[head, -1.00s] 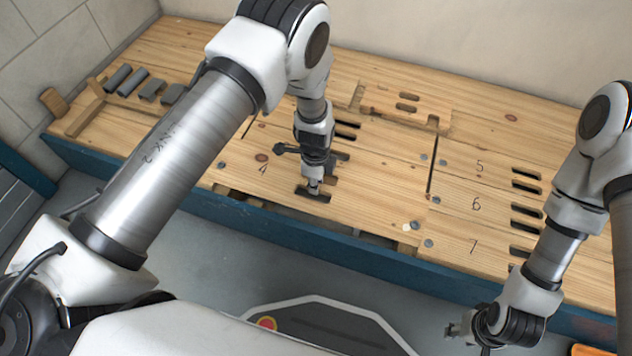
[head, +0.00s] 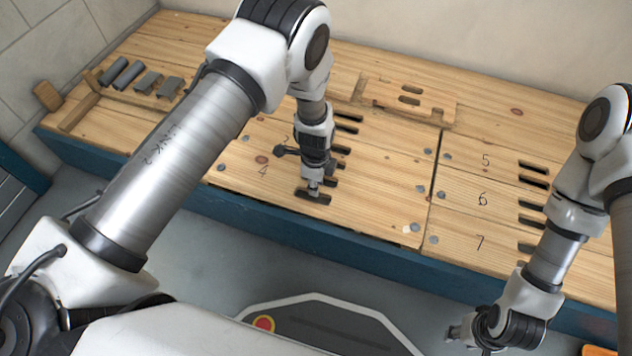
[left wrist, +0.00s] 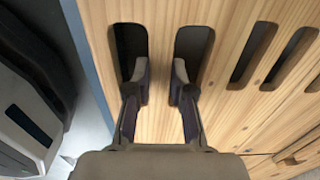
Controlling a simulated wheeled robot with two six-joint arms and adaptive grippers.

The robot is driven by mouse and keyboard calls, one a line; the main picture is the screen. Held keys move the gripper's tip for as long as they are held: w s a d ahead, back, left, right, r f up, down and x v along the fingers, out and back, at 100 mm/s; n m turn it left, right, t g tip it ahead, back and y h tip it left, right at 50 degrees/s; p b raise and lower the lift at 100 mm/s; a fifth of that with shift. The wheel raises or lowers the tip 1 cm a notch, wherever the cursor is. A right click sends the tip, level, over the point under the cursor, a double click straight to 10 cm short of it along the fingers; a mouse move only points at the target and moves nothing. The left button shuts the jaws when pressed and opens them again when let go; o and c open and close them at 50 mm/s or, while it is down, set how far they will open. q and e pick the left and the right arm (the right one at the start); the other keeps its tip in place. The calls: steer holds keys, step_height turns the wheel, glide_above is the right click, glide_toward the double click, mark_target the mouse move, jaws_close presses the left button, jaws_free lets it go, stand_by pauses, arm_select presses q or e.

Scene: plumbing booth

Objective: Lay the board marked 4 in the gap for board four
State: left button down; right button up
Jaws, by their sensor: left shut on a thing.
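The board marked 4 (head: 380,210) is a long pine plank with hand slots at the front of the bench, its 4 towards the left end. It lies along the front edge, covering the gap for board four, with a thin dark line beside the blue edge. I cannot tell whether it is fully down. My left gripper (head: 313,192) is shut on the board's bar between two slots. In the left wrist view its fingers (left wrist: 160,78) reach into both slots (left wrist: 192,50). My right gripper (head: 456,332) hangs in front of the bench, apart from the boards; its fingers are too small to judge.
Boards marked 5, 6 and 7 (head: 460,222) lie to the right across a dark seam. A raised slotted wooden piece (head: 425,100) lies at the back. Grey blocks (head: 128,76) and wooden strips (head: 78,112) lie at the left. The blue bench front (head: 160,178) borders open floor.

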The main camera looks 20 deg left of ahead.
arm_select(q)
steer(key=shift+r, duration=0.1)
stand_by(0.4)
steer(key=shift+p, duration=0.55)
steer(key=shift+f+b, duration=0.55)
steer(key=shift+f, duration=1.05)
steer(key=shift+p, duration=0.35)
